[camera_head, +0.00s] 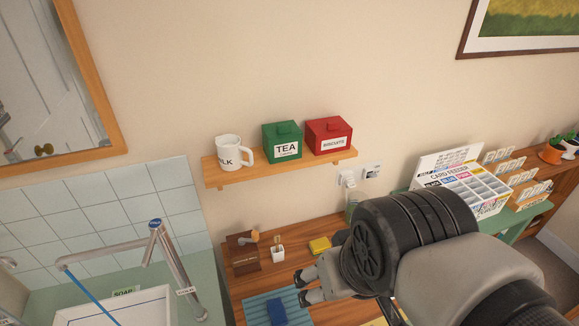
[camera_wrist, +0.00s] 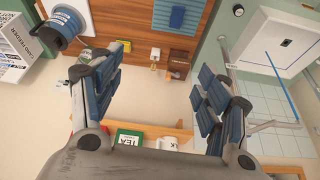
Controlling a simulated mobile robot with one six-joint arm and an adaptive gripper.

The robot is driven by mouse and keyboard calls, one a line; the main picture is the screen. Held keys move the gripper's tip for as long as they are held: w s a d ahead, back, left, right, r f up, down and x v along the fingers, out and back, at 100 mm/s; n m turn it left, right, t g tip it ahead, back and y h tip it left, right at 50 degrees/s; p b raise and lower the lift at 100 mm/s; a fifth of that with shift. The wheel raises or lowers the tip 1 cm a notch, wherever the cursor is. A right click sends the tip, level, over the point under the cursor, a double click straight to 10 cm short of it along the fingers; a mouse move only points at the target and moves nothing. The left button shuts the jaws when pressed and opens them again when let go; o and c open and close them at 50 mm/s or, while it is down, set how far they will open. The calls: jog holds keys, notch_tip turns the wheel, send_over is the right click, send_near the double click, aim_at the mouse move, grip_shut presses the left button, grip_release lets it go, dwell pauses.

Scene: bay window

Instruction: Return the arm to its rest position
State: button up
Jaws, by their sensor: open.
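My gripper (camera_head: 303,286) shows in the head view at the end of my raised arm, in front of the wooden counter (camera_head: 240,291), its fingers partly behind my wrist. In the wrist view my gripper (camera_wrist: 158,92) has its two fingers wide apart, with nothing between them. My arm (camera_head: 420,240) fills the lower right of the head view and hides part of the counter.
A wall shelf (camera_head: 240,177) holds a white mug (camera_head: 228,155), a green tea tin (camera_head: 282,143) and a red biscuit tin (camera_head: 328,135). A yellow block (camera_head: 319,245) and blue mat (camera_head: 258,305) lie on the counter. A card box (camera_head: 465,180) stands right; a basin (camera_head: 115,308) left.

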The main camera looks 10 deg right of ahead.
jog(key=shift+s+d+r, duration=0.1)
jog(key=shift+s+r, duration=0.05)
jog(key=shift+s, duration=0.65)
jog(key=shift+f+b, duration=0.75)
